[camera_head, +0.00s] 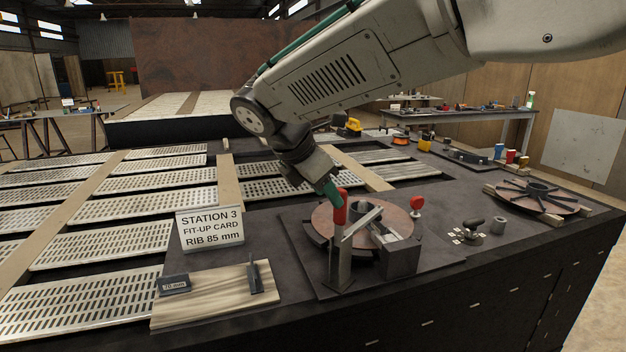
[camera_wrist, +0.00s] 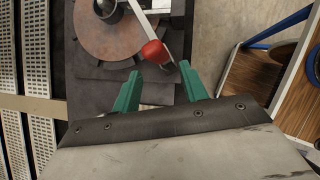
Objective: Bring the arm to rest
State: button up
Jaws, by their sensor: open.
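My gripper (camera_head: 331,188) is lowered over the dark bench, just behind the red handle (camera_head: 340,208) of a toggle clamp in the head view. In the wrist view my gripper (camera_wrist: 159,70) shows two green fingers, spread apart with nothing held. The red handle (camera_wrist: 154,52) shows near the gap between the fingertips; I cannot tell if it touches them.
A station card (camera_head: 209,229) stands left of the fixture, behind a wooden board (camera_head: 215,297) with gauges. Slatted panels (camera_head: 110,237) cover the left side.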

jog(key=s+d+f+m+g+y, duration=0.1)
jog(key=s+d+f+m+y, duration=0.1)
jog(key=s+d+m, duration=0.9)
jog(key=s+d+f+m+g+y, duration=0.1)
jog(key=s+d+f+m+y, duration=0.2)
jog(key=s+d+m, duration=0.8)
jog(key=s+f+m, duration=0.1)
jog(key=s+f, duration=0.1)
jog(key=s, duration=0.5)
jog(key=shift+s+m+g+y, duration=0.2)
jog(key=shift+m+g+y, duration=0.1)
jog(key=shift+m, duration=0.1)
